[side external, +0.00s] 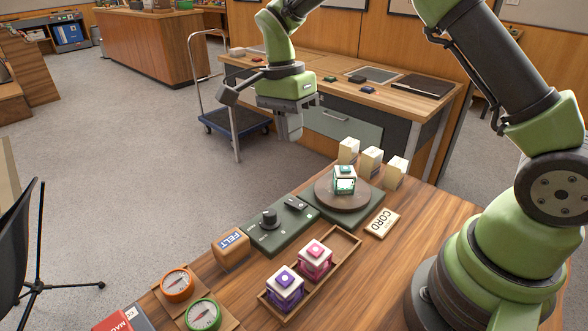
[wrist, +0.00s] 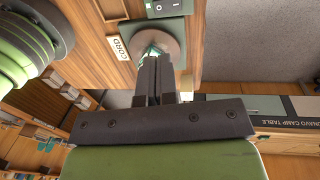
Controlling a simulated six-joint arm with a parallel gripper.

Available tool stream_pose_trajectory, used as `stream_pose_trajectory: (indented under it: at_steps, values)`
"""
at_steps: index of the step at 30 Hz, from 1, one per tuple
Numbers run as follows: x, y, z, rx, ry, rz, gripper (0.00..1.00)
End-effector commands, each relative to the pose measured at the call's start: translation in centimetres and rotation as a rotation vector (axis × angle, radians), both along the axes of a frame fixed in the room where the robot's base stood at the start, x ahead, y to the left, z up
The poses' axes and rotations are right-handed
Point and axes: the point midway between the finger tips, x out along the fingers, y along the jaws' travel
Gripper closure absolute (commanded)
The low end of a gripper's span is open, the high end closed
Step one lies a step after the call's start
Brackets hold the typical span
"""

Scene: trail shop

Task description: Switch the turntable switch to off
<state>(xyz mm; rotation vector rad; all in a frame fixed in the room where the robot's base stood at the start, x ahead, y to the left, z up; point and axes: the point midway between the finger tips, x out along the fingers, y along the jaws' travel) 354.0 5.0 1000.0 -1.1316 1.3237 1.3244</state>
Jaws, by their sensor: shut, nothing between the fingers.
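The dark green control box (side external: 264,235) stands on the wooden table with a black knob (side external: 269,217) and a small black switch (side external: 296,203). The switch also shows at the top of the wrist view (wrist: 160,5); which way it is set is too small to tell. Beside the box is the round brown turntable (side external: 326,200), with a white-topped teal cube (side external: 344,181) on it. My gripper (side external: 289,136) is shut and empty, in the air above and apart from the switch and turntable. In the wrist view its closed fingers (wrist: 154,62) hide part of the turntable and cube.
A wooden tray (side external: 350,242) with purple and pink cubes lies in front. Several cream boxes (side external: 371,160) stand behind the turntable, and a CORD tag (side external: 382,222) lies right. A FELT block (side external: 231,247) and compasses (side external: 177,284) are at left. Air above the control box is clear.

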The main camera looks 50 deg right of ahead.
Motion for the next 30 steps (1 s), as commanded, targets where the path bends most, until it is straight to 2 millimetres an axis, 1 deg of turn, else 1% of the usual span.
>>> stream_pose_trajectory:
  at_steps: [8,11,13,17,24,27,30]
  values:
    - [0.0,0.0,-0.1,0.0,0.0,-0.001,1.0]
    - [-0.1,0.0,-0.6,0.0,0.003,-0.001,1.0]
    - [-0.3,0.0,-1.3,-0.001,0.004,0.0,1.0]
    - [-0.7,0.0,-3.6,-0.001,0.007,0.0,1.0]
    - [-1.5,0.0,-8.8,0.0,0.007,-0.001,1.0]
    - [-1.8,0.0,-10.7,0.0,0.006,0.0,1.0]
    - [-2.0,0.0,-12.1,0.0,0.004,-0.001,1.0]
